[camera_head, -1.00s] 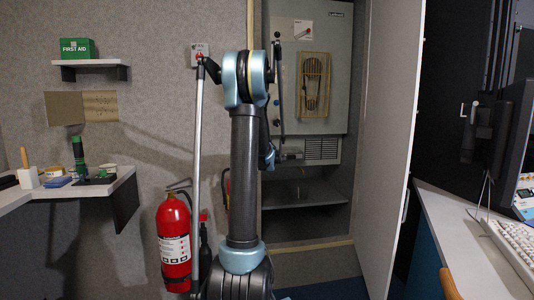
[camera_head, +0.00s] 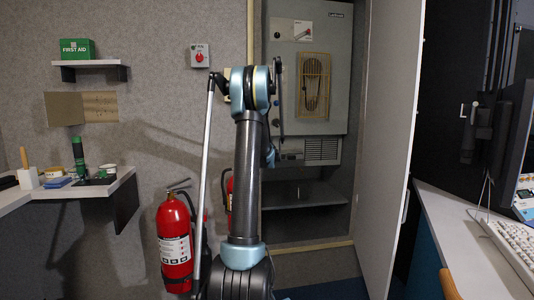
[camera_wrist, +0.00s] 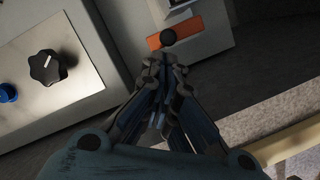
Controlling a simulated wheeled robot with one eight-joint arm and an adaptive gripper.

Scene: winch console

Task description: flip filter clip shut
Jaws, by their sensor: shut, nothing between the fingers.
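My gripper (camera_wrist: 164,80) is shut and empty in the wrist view. Its fingertips are just below an orange plate with a round black knob (camera_wrist: 168,38) on a grey housing; contact cannot be told. I cannot tell for certain whether this orange part is the filter clip.
In the wrist view, a pale panel with a black dial (camera_wrist: 47,67) and a blue button (camera_wrist: 7,92) lies left of my gripper. In the head view, an open door (camera_head: 393,150) stands right of the cabinet. A fire extinguisher (camera_head: 174,240) stands left of my arm.

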